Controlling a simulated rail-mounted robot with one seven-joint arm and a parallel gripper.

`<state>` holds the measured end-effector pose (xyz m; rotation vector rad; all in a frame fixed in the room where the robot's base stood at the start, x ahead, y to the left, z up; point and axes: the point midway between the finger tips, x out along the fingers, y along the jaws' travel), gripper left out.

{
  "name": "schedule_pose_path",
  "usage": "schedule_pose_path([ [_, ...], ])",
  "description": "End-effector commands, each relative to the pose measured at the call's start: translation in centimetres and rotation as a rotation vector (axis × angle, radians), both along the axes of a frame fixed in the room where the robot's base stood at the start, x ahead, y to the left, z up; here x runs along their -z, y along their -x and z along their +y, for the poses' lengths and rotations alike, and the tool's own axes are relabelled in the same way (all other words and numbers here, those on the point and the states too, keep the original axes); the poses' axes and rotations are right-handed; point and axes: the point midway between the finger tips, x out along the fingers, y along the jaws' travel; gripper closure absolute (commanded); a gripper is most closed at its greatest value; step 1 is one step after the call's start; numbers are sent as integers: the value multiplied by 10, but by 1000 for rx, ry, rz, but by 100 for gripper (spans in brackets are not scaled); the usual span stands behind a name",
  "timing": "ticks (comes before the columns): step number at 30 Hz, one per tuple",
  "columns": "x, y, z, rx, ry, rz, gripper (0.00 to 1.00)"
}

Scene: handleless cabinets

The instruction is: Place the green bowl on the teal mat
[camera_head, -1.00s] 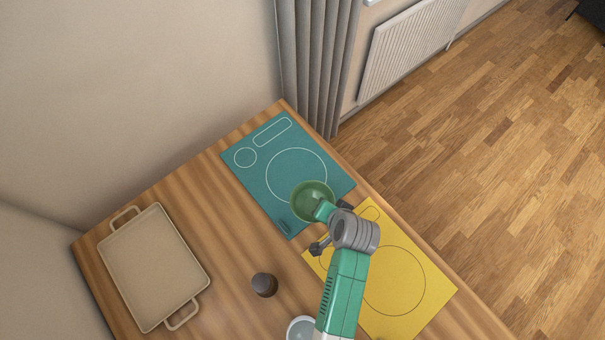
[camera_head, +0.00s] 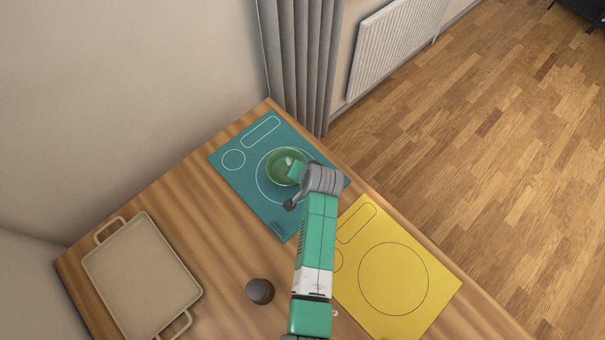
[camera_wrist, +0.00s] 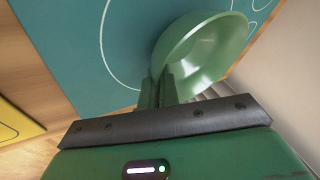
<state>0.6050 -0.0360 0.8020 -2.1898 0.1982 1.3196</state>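The green bowl (camera_head: 285,163) is over the teal mat (camera_head: 243,184), within the mat's large white circle in the head view. My gripper (camera_head: 297,173) is at the bowl's near right side, with its fingers partly hidden by my wrist. In the wrist view, the fingers of my gripper (camera_wrist: 164,90) are close together with the wall of the bowl (camera_wrist: 212,55) between them. The bowl looks tilted in that view, and the teal mat (camera_wrist: 75,45) lies behind it. Whether the bowl touches the mat I cannot tell.
A yellow mat (camera_head: 425,283) lies to the right of my arm. A beige tray (camera_head: 140,275) with handles is at the left. A small dark brown round object (camera_head: 259,291) stands between the tray and my arm. The wooden counter (camera_head: 195,215) is bare between tray and teal mat.

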Motion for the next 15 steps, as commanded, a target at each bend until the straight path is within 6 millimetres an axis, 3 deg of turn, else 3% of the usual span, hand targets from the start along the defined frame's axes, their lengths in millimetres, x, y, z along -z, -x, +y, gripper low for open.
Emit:
schedule_pose_path([
  [6, 3, 0, 0, 0, 0, 0, 100],
  [9, 1, 0, 0, 0, 0, 0, 77],
  [15, 1, 0, 0, 0, 0, 0, 75],
])
